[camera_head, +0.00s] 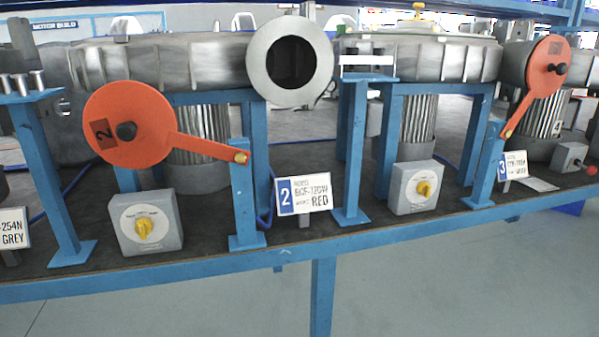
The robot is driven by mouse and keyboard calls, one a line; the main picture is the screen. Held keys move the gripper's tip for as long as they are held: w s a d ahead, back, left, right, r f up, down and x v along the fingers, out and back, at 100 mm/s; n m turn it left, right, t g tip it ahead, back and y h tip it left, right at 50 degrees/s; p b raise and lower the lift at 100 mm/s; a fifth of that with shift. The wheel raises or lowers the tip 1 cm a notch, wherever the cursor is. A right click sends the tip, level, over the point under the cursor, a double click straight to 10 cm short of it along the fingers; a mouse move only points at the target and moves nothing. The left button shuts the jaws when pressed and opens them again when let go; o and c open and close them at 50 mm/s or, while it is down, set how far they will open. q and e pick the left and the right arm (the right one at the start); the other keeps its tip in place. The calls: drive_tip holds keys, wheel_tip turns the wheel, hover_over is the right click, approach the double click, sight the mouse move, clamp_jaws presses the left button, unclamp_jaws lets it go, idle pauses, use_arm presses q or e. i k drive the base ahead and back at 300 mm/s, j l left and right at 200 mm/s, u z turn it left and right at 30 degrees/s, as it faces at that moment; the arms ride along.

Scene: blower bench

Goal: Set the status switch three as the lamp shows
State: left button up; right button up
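A grey switch box (417,187) with a yellow rotary knob stands on the bench right of centre, left of the card marked 3 (513,166). A similar switch box (145,222) with a yellow knob stands at the left, left of the card marked 2 (302,193). The dial lettering is too small to read. At the far right a small grey box (571,157) has a red ball-like end beside it; I cannot tell whether it is a lamp. No lit lamp is clear to me. Neither of my grippers is in view.
Grey blowers stand on blue frames along the bench (350,233). A large orange disc (130,125) marked 2, with an arm, stands at the left. Another orange disc (548,62) is at the right. The floor in front is clear.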

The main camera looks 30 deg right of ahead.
sight(424, 188)
drive_tip(key=k+l+z, duration=0.15)
drive_tip(key=l, duration=0.35)
drive_tip(key=k+l+z, duration=0.2)
drive_tip(key=l, duration=0.3)
drive_tip(key=k+l+z, duration=0.15)
drive_tip(key=l, duration=0.4)
drive_tip(key=l+z, duration=0.15)
drive_tip(key=l, duration=0.4)
